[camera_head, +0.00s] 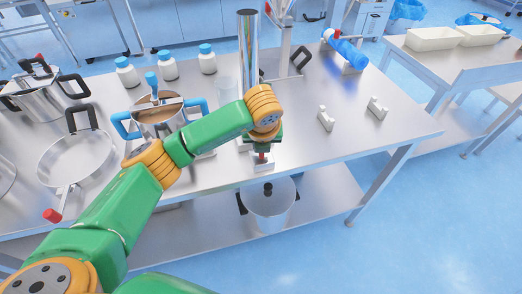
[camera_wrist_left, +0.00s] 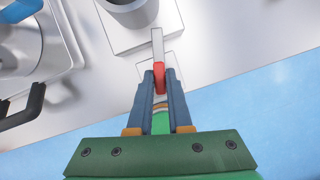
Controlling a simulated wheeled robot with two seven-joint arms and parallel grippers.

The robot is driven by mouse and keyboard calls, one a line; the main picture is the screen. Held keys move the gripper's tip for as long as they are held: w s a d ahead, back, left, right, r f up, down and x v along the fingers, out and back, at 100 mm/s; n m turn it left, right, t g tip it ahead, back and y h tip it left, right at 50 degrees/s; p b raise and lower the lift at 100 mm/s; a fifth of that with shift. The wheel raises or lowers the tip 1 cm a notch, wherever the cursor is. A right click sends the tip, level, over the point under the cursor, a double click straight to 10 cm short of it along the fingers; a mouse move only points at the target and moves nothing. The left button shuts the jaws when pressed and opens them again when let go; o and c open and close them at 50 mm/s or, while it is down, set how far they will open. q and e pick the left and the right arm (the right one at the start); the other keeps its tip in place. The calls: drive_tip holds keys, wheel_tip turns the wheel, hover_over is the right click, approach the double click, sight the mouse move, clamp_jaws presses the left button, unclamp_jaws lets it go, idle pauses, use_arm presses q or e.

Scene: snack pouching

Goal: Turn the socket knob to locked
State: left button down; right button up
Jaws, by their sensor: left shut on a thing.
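The socket knob is a small red piece (camera_wrist_left: 159,76) with a grey bar pointing away from the fingers, in the left wrist view. It sits over a pale plate (camera_wrist_left: 176,70) at the table's front edge. In the head view a bit of its red (camera_head: 262,155) shows above a white block (camera_head: 264,166). My left gripper (camera_wrist_left: 160,82) is shut on the red knob, one dark finger on each side. In the head view the gripper (camera_head: 262,150) is mostly hidden below my orange wrist. The lock marking cannot be read. My right gripper is not in view.
A tall metal cylinder (camera_head: 247,45) stands just behind the knob. A pot with blue handles (camera_head: 160,112), a pan (camera_head: 78,158) and white bottles (camera_head: 168,68) stand to the left. Two small white brackets (camera_head: 326,120) are at right. A lidded bin (camera_head: 268,208) sits below.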

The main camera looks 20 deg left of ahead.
use_arm(q)
drive_tip(key=shift+w+n+y+b, duration=0.1)
drive_tip(key=shift+n+y+b, duration=0.6)
drive_tip(key=shift+n, duration=0.8)
drive_tip(key=shift+r, duration=0.1)
drive_tip(key=c, duration=0.8)
unclamp_jaws()
drive_tip(key=shift+c, duration=0.2)
drive_tip(key=v, duration=0.7)
drive_tip(key=shift+w+g, duration=0.15)
drive_tip(key=shift+g, duration=0.15)
